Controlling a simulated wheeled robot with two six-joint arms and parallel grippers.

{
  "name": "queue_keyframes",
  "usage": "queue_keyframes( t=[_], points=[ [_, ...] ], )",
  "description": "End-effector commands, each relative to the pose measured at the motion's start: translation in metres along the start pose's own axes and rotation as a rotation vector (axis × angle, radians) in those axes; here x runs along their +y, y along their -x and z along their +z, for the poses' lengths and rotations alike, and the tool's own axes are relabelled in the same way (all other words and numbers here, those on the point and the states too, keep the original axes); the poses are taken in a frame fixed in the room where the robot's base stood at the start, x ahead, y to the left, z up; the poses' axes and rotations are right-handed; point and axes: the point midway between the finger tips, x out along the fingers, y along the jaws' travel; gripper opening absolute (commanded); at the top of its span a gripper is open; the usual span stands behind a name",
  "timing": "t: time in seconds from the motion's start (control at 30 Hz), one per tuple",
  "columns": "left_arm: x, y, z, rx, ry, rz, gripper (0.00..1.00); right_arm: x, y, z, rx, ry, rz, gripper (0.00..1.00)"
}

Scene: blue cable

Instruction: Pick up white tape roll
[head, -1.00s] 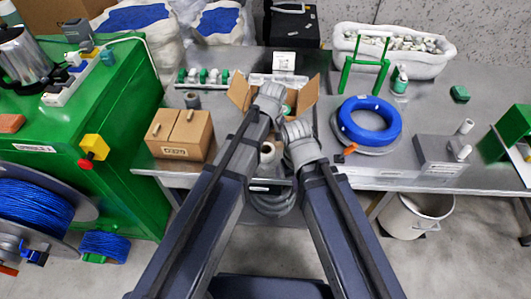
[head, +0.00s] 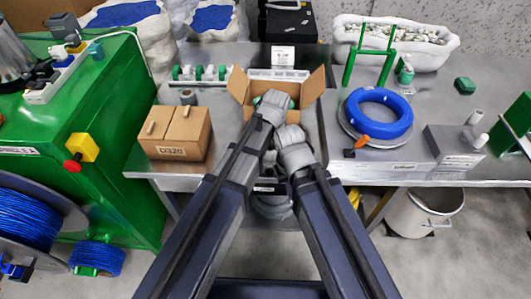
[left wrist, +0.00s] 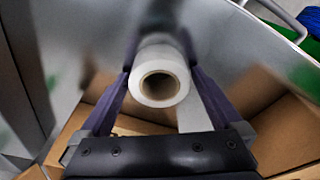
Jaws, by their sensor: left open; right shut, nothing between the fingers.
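The white tape roll (left wrist: 160,75) shows in the left wrist view, its hollow end facing the camera. My left gripper (left wrist: 158,105) is open, with one finger on each side of the roll. Whether the fingers touch it I cannot tell. In the head view my left arm's wrist (head: 270,107) is over the open cardboard box, and its fingers are hidden. My right gripper (head: 291,146) is close beside it, shut and empty, its fingertips hidden by my arm. The roll is hidden behind my arms in the head view.
The open cardboard box (head: 309,89) stands mid-table, its flaps spread. A closed carton (head: 180,152) is at left, and a blue cable coil (head: 378,129) at right. A green cabinet (head: 100,195) borders the left. A white bin (head: 430,225) stands below the table's right side.

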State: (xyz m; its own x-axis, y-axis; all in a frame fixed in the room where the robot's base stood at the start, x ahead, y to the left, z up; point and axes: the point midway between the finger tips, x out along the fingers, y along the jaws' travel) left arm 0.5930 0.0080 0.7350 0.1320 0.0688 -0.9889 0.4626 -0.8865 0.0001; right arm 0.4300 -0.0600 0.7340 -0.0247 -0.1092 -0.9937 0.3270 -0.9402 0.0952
Motion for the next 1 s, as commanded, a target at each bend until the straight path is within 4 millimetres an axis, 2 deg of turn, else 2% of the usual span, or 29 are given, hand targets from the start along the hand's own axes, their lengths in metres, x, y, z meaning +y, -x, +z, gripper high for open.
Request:
queue_keyframes(
  t=[0.23, 0.9, 1.0],
  points=[
    [0.0004, -0.0002, 0.0004, 0.0, 0.0, 0.0, 0.98, 0.0, -0.0003, 0.0002, 0.0, 0.0, 0.0, 0.0],
    [0.0004, -0.0002, 0.0003, 0.0, 0.0, 0.0, 0.22, 0.0, -0.0003, 0.0001, 0.0, 0.0, 0.0, 0.0],
    [0.0004, -0.0002, 0.0003, 0.0, 0.0, 0.0, 0.22, 0.0, -0.0003, 0.0001, 0.0, 0.0, 0.0, 0.0]
  ],
)
